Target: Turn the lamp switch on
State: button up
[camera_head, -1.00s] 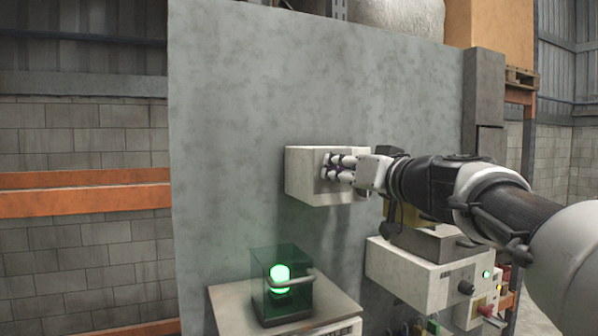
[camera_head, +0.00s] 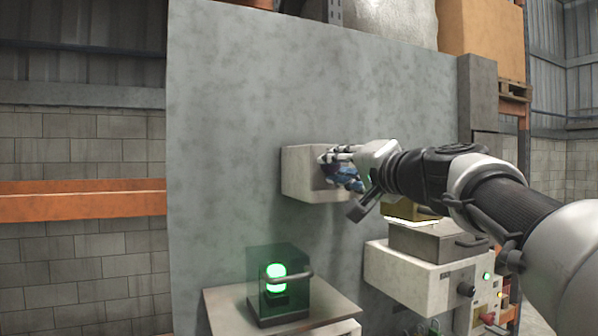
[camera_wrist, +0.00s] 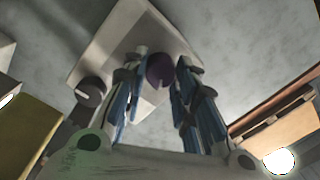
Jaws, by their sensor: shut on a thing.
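A pale box (camera_head: 302,172) is mounted on the grey wall panel, and my gripper (camera_head: 328,160) is at its front face. In the wrist view the box (camera_wrist: 112,52) carries a dark purple round knob (camera_wrist: 160,70), which sits between the two fingers of my gripper (camera_wrist: 163,85). The fingers are shut on this knob and hide part of it. In the head view the fingers hide the knob. A green lamp (camera_head: 275,278) glows inside a dark clear case below the box.
The case (camera_head: 305,303) has a handle and stands on a pale shelf (camera_head: 222,306). A pale control unit (camera_head: 410,274) with a black knob (camera_head: 466,290) and small lights sits at lower right, below my arm. The grey wall panel (camera_head: 230,120) is bare left of the box.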

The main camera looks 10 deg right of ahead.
jog(key=shift+m, duration=1.2)
jog(key=o, duration=1)
jog(key=shift+o, duration=0.2)
jog(key=v, duration=0.7)
jog(key=shift+s, duration=0.25)
jog(key=shift+f, duration=0.1)
